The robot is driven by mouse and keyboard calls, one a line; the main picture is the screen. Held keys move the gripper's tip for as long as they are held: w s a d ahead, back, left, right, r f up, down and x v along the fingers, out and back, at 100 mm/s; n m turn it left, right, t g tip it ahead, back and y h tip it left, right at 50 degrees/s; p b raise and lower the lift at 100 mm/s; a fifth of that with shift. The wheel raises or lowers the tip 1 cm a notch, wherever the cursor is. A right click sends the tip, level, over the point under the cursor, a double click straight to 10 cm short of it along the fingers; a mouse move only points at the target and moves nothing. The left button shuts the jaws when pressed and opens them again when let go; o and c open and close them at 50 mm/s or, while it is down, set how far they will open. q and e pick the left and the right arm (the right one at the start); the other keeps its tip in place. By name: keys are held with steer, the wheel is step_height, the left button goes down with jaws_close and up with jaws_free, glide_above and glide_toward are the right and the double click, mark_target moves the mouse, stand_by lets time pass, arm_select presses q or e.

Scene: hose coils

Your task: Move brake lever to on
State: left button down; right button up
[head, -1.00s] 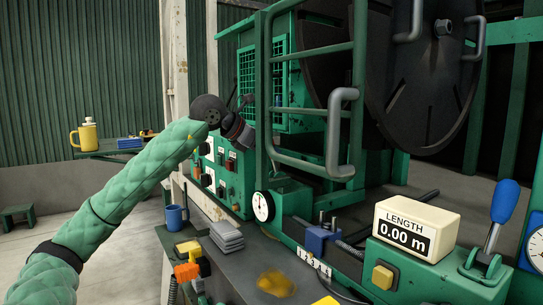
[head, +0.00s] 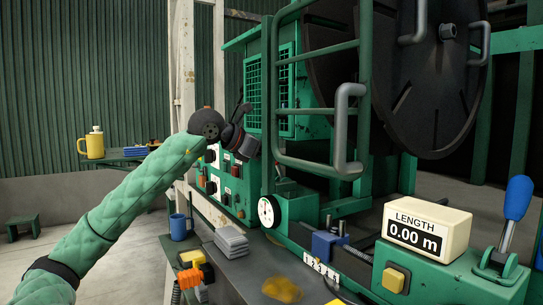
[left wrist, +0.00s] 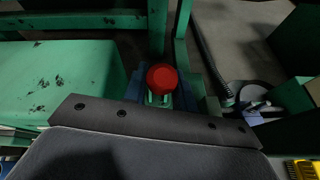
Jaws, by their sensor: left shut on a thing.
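A round red lever knob (left wrist: 162,78), which I take to be the brake lever's handle, stands end-on at the centre of the left wrist view, above a green bracket (left wrist: 158,101). My left gripper (head: 240,140) is at the green machine's front, beside the cage post, with a dark reddish part at its end. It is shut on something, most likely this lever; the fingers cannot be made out. The lever's shaft and on/off marking are hidden. A second lever, with a blue handle (head: 518,198), stands upright at the right. My right gripper is not in view.
A green tube cage (head: 363,130) and a large dark reel (head: 400,70) rise right of the gripper. A control panel (head: 222,180) is just below it. The length display (head: 427,228) reads 0.00 m.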

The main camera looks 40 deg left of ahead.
arm_select(q)
steer(key=c, duration=1.1)
jaws_free()
steer(key=shift+s, duration=0.1)
steer(key=shift+s+a, duration=0.15)
steer(key=shift+s, duration=0.05)
steer(key=shift+b+v, duration=1)
steer(key=shift+v, duration=2.6)
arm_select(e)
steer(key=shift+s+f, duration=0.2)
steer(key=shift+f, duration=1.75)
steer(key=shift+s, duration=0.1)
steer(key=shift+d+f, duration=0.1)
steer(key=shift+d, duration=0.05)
